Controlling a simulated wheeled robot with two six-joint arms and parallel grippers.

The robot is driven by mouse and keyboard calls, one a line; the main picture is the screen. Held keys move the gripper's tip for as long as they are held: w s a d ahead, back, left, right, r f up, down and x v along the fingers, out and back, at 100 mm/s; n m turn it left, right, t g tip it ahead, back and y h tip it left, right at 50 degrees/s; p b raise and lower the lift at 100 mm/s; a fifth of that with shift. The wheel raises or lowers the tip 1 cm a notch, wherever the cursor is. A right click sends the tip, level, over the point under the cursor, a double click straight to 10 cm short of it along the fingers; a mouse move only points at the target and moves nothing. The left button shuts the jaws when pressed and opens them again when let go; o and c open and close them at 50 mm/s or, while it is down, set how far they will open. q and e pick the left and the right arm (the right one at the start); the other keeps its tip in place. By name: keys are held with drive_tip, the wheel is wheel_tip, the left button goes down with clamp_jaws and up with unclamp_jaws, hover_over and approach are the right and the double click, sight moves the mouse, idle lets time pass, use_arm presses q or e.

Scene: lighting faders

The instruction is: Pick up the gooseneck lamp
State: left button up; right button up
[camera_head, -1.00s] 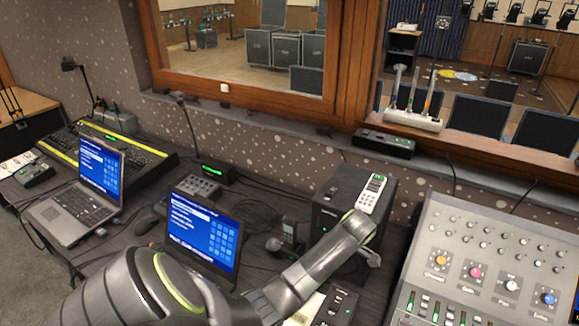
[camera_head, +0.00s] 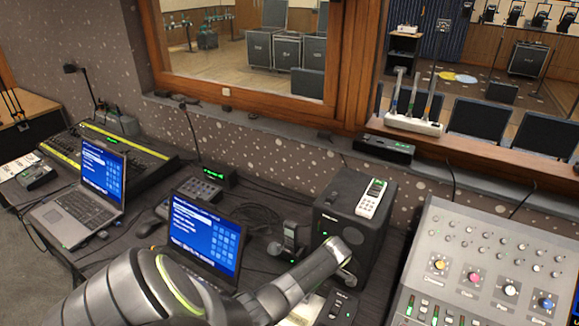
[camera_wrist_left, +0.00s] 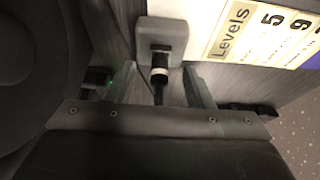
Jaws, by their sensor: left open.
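In the left wrist view, a grey rounded block (camera_wrist_left: 161,40) with a pale-ringed black stem (camera_wrist_left: 158,80) lies between my fingers. It may be part of the gooseneck lamp, but I cannot tell for sure. My left gripper (camera_wrist_left: 160,85) is open around the stem, with a gap on each side. In the head view, my left gripper (camera_head: 345,277) is low in front of the black speaker, largely hidden by its own wrist. Two thin-necked lamps stand farther left: one at the lighting console (camera_head: 75,69) and one behind the right laptop (camera_head: 183,105). My right gripper is out of view.
The black speaker (camera_head: 330,222) carries a white handheld device (camera_head: 371,198). A "Levels" sheet (camera_wrist_left: 255,30) lies beside the stem. Two open laptops (camera_head: 205,235) stand left of my arm. A fader panel (camera_head: 480,262) fills the right. Desk space around the gripper is tight.

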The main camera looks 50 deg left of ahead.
use_arm(q)
clamp_jaws()
idle(0.3)
drive_tip(key=shift+r, duration=0.15)
wheel_tip(320, 180, up, 9)
drive_tip(key=shift+w+r+b, duration=0.1)
drive_tip(key=shift+r+b, duration=0.1)
drive_tip(key=shift+b, duration=0.15)
drive_tip(key=shift+r+p, duration=1.65)
drive_tip(key=shift+p, duration=0.6)
